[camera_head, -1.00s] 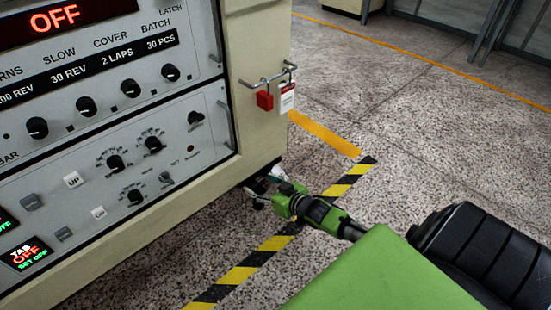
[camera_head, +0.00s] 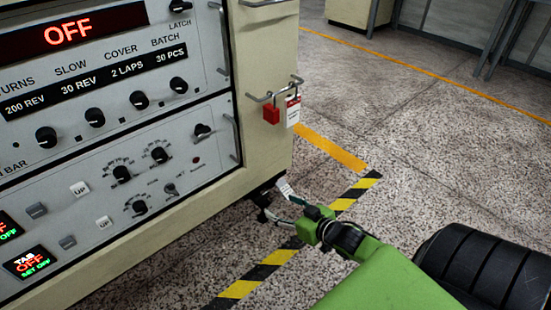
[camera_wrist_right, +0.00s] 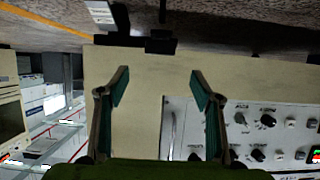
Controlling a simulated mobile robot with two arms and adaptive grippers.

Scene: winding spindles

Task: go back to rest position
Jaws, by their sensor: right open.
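My right gripper (camera_head: 274,208) is beside the lower right corner of the cream machine cabinet (camera_head: 262,60), low in the head view. In the right wrist view its two fingers (camera_wrist_right: 158,90) stand wide apart with nothing between them. The cabinet's plain wall and part of its control panel (camera_wrist_right: 262,135) show beyond the fingers. I cannot tell whether the gripper touches the cabinet. The green right arm (camera_head: 375,280) reaches in from the lower right. My left gripper is not in view.
The control panel (camera_head: 75,210) carries knobs and a red OFF display (camera_head: 68,32). A red padlock (camera_head: 271,114) and white tag (camera_head: 293,110) hang on the cabinet's side. Black-yellow floor tape (camera_head: 262,272) passes near my arm. Open speckled floor (camera_head: 440,150) lies to the right.

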